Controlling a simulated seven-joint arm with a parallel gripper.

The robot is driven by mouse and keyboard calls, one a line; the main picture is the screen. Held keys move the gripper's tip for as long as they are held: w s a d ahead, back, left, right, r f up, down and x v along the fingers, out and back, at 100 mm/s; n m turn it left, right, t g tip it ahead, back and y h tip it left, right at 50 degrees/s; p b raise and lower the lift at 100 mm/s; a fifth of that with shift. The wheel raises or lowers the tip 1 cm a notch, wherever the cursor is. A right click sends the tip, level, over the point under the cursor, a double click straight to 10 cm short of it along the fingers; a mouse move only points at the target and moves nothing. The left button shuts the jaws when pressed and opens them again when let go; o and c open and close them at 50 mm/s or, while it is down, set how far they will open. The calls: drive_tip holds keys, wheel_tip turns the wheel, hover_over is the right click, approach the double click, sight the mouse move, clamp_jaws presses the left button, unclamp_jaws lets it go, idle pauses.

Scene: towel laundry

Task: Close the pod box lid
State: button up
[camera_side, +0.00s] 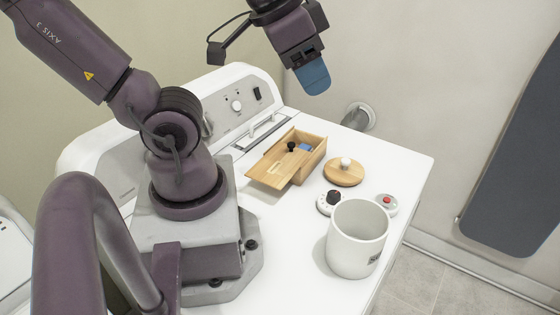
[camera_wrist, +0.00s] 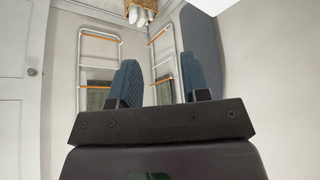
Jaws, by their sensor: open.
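The pod box (camera_side: 312,163) is an open-topped wooden box on the white top of the machine. Its flat wooden lid (camera_side: 268,174) is slid partly out toward the lower left and overhangs that end. A black knob (camera_side: 291,146) stands near the lid's inner end. Something blue, likely a pod (camera_side: 305,147), shows in the gap beside it. My gripper (camera_side: 314,80) is high above and behind the box, clear of it, with blue fingers. In the wrist view my gripper (camera_wrist: 162,82) is open with nothing between its fingers; the box is not visible there.
A round wooden lid with a white knob (camera_side: 344,173) lies right of the box. A white canister (camera_side: 356,240), a black-knobbed dial (camera_side: 330,201) and a red button (camera_side: 387,202) stand nearer. A control panel (camera_side: 236,106) rises behind. The wrist view shows wall racks (camera_wrist: 100,33).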

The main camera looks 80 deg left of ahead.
drive_tip(key=c, duration=0.3)
drive_tip(key=shift+w+d+f+m+g+h, duration=0.2)
drive_tip(key=shift+d+f+g, duration=0.15)
drive_tip(key=shift+f, duration=0.2)
drive_tip(key=shift+w+d+f+m+g+h, duration=0.1)
drive_tip(key=shift+d+f+m+g, duration=0.15)
drive_tip(key=shift+d+f, duration=0.2)
clamp_jaws()
drive_tip(key=n+g+y, duration=0.7)
drive_tip(key=n, duration=2.6)
approach(287, 153)
drive_tip(key=f, duration=0.1)
drive_tip(key=s+f, duration=0.2)
drive_tip(key=shift+d+f, duration=0.2)
drive_tip(key=shift+d, duration=0.1)
drive_tip(key=shift+w+a+f, duration=0.1)
drive_tip(key=shift+w+a, duration=0.05)
drive_tip(key=shift+a, duration=0.35)
drive_tip(key=shift+w+a+f, duration=0.1)
drive_tip(key=shift+w+a, duration=0.1)
drive_tip(key=shift+a, duration=0.35)
drive_tip(key=shift+w+a+f, duration=0.15)
drive_tip(key=shift+w+a, duration=0.05)
drive_tip(key=shift+a, duration=0.55)
